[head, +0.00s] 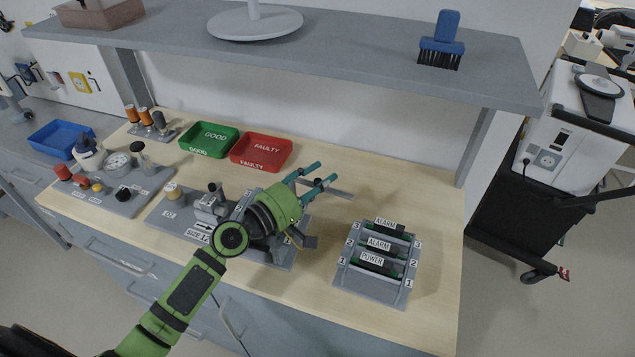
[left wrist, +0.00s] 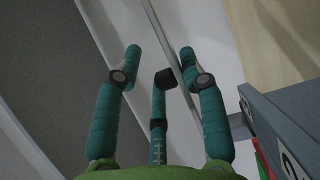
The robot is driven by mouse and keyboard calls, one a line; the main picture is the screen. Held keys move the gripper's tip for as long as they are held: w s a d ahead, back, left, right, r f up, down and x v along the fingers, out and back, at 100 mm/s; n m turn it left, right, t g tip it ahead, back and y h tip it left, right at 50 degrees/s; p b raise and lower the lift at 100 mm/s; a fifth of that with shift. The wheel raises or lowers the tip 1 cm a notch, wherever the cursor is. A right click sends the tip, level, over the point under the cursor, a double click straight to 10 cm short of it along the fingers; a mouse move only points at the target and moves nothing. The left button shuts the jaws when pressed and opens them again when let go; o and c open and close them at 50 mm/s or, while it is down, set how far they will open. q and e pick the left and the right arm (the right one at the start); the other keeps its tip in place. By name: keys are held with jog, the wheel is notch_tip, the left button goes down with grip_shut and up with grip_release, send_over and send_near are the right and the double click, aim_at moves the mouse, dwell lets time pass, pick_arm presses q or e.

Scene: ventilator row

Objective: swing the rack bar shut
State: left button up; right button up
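My left gripper (head: 317,176) is over the middle of the bench, its teal fingers apart and pointing to the back right. A thin grey bar (head: 339,192) sticks out to the right beneath the fingers; it looks like the swung-out rack bar. My gripper hides most of the numbered grey rack (head: 247,194) that it seems to belong to. In the left wrist view, the open fingers (left wrist: 165,65) have a long grey strip (left wrist: 164,32) running between them; contact cannot be told. A grey block with a white label (left wrist: 283,130) is at right. My right gripper is not in view.
A second rack (head: 372,287) with ALARM and POWER modules stands at the right front. Green (head: 209,140) and red (head: 262,151) trays lie behind. A grey shelf (head: 330,45) overhangs the back. The bench's right side (head: 425,195) is clear.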

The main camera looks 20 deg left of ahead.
pick_arm(q)
jog(key=shift+s+f, duration=0.1)
jog(key=shift+s+a+f, duration=0.2)
jog(key=shift+s+a, duration=0.05)
jog(key=shift+s, duration=0.1)
jog(key=v, duration=1.1)
jog(key=shift+r, duration=0.3)
